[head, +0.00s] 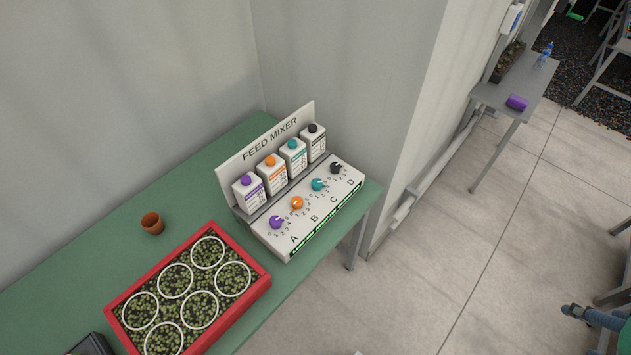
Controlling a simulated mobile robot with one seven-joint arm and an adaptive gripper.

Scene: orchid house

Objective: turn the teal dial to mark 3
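The feed mixer (262,226) stands on the green table near its far right corner, against the wall. Its sloped front panel carries a row of dials, each ringed by small numbers. The teal dial (317,185) is third from the left, above the letter C, between the orange dial (297,203) and the black dial (336,168). The purple dial (276,222) is at the left end. The teal dial's pointer is too small to read against its marks. A teal-capped bottle (294,157) stands behind it. My gripper is not in this view.
A red tray (262,284) of small plants with white rings and a terracotta pot (152,223) sit left of the mixer on the green table (70,272). Open paved floor (462,254) lies right. A grey bench (522,82) holds a purple object (516,103) and a bottle (543,56).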

